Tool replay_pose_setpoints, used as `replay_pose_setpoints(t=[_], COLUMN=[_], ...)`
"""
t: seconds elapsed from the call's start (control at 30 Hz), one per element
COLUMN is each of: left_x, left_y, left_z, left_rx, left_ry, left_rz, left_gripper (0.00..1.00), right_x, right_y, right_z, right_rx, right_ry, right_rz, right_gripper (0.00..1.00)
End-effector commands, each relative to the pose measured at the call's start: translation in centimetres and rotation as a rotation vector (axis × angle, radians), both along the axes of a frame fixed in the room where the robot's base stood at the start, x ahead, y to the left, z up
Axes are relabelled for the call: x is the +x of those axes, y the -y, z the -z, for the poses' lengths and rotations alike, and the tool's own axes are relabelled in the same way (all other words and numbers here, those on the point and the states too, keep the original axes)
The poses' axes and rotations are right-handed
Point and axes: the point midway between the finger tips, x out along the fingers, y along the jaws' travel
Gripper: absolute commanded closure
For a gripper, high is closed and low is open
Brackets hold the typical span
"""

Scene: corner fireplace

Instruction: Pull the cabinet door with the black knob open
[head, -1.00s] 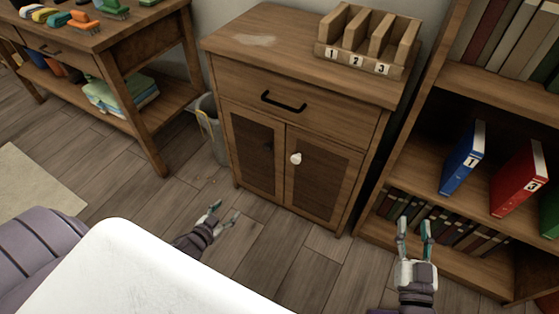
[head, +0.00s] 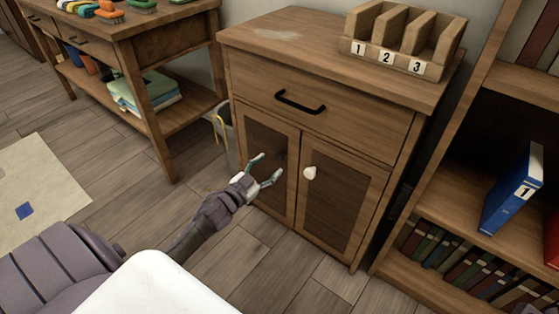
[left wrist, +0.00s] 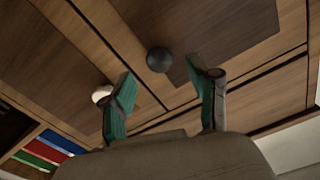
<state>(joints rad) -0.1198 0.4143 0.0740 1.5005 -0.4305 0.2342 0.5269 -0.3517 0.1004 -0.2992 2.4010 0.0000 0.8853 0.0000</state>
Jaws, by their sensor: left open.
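The wooden cabinet (head: 340,125) has two lower doors, both shut. The left door (head: 262,132) carries the black knob (head: 280,154), dark against its panel; the right door (head: 345,205) carries a white knob (head: 309,172). My left gripper (head: 268,167) is open in front of the left door, close to the black knob. In the left wrist view, the black knob (left wrist: 159,59) shows between the open fingertips (left wrist: 160,70), just beyond them. I cannot tell whether they touch it. The white knob (left wrist: 102,93) is beside the left finger. My right gripper is not in view.
A drawer with a black handle (head: 300,102) is above the doors. A numbered wooden rack (head: 405,40) stands on top. A bin (head: 222,130) is left of the cabinet, and a bookshelf (head: 440,205) stands close on the right. Floor (head: 235,260) in front is clear.

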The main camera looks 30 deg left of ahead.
Motion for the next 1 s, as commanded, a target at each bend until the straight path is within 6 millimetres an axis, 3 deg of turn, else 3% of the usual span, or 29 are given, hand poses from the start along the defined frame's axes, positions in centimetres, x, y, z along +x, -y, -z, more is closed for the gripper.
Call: replay_pose_setpoints(t=[0.1,0.3,0.7,0.77,1.0], left_x=[2.5,5.0,5.8,5.8,5.8], left_y=[0.2,0.3,0.5,0.5,0.5], left_z=[0.2,0.2,0.1,0.1,0.1], left_rx=[0.000,0.001,0.000,0.000,-0.001], left_ry=[0.003,-0.001,-0.002,-0.002,-0.002], left_rz=[0.001,-0.001,-0.001,-0.001,-0.001], left_gripper=[0.39,0.39,0.39,0.46,0.86], right_x=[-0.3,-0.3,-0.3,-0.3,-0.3], right_y=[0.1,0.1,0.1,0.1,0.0], right_z=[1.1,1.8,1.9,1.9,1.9], right_rx=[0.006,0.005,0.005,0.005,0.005], right_ry=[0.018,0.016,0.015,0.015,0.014], right_rz=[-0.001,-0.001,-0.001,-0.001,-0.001], right_gripper=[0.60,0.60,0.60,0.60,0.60])
